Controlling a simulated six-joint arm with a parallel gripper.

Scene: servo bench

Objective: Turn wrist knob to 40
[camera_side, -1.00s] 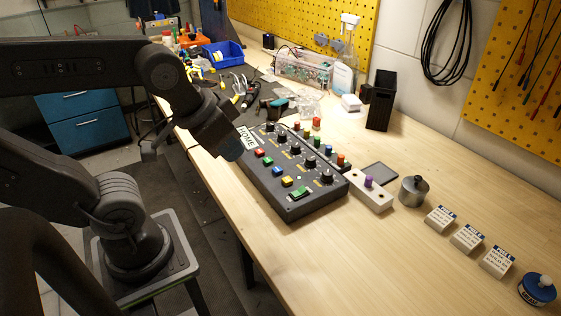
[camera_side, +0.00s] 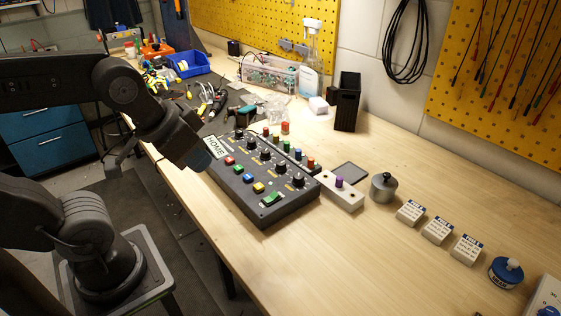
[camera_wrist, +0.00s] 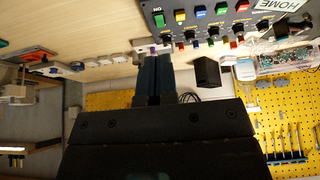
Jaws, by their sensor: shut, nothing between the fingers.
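The dark control panel (camera_side: 262,212) lies on the bench. It bears a row of several black knobs, from one near the HOME label (camera_side: 215,147) to one at the near right end (camera_side: 298,181). Their yellow lettering is too small to read, so I cannot tell which is the wrist knob or its setting. My gripper (camera_side: 201,160) is shut and empty, above the panel's left edge by the HOME label, touching no knob that I can see. In the wrist view my shut fingers (camera_wrist: 152,75) point toward the panel (camera_wrist: 175,6), which appears upside down at the top.
Colored buttons and a green switch (camera_side: 272,199) line the panel's front. Colored pegs stand behind the knobs. A block with a purple knob (camera_side: 342,194), a metal weight (camera_side: 383,188) and small labelled blocks (camera_side: 437,230) sit to the right. The front bench right of the panel is clear.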

